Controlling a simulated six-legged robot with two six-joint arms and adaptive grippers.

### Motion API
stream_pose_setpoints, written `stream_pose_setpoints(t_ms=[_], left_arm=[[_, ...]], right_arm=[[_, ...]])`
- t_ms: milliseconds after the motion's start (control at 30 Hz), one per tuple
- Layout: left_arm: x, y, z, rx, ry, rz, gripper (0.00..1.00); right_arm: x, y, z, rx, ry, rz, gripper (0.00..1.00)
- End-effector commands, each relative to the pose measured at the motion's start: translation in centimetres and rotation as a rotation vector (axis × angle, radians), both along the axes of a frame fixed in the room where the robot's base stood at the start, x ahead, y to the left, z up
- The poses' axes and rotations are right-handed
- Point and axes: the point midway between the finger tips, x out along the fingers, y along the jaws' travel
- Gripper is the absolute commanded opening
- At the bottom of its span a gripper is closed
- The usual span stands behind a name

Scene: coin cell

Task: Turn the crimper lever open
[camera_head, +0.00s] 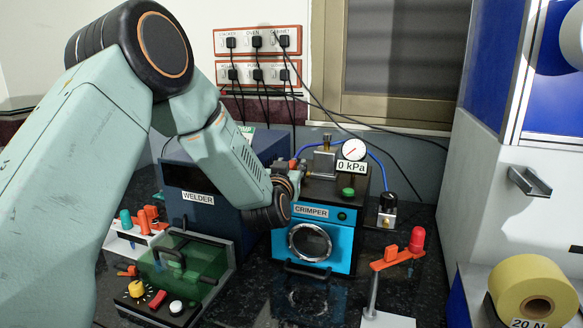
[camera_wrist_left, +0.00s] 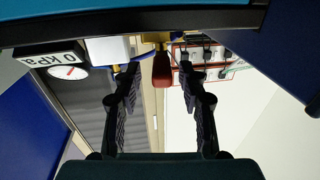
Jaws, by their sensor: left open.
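The crimper (camera_head: 345,235) is a box with a bright blue front, a round window and a CRIMPER label. A metal block, a blue hose and a round gauge (camera_head: 354,149) with a 0 kPa sign sit on top. My left gripper (camera_head: 293,172) is at the crimper's upper left corner, partly hidden by my own wrist. In the left wrist view, which is upside down, its two black fingers (camera_wrist_left: 159,68) are open. The red lever handle (camera_wrist_left: 162,70) lies between the fingertips, with a gap on both sides. My right gripper is not in view.
The dark blue welder (camera_head: 190,172) stands close on the left. A green-lidded box (camera_head: 190,265) is at the front left. An orange stand (camera_head: 397,258) with a red knob is at the front right. A yellow roll (camera_head: 530,285) is at the far right. Cables hang behind.

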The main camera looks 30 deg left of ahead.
Motion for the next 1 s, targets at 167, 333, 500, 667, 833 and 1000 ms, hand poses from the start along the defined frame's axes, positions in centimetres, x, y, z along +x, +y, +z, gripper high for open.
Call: stream_pose_setpoints(t_ms=[167,333,500,667,833,1000], left_arm=[[0.54,0.09,0.02,0.000,0.000,-0.001,0.41],[0.52,0.07,0.01,0.000,0.000,-0.001,0.41],[0.50,0.07,0.01,0.000,0.000,-0.001,0.28],[0.49,0.07,0.01,0.000,0.000,-0.001,0.14],[0.48,0.09,-0.01,-0.001,0.001,-0.001,0.00],[0.50,0.08,-0.04,-0.001,0.001,-0.001,0.00]], right_arm=[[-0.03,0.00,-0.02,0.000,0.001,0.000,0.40],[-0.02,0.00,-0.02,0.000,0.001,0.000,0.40],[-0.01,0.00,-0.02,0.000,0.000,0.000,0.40],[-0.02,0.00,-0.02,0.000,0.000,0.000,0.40],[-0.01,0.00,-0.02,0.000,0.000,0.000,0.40],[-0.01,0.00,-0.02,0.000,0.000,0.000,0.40]])
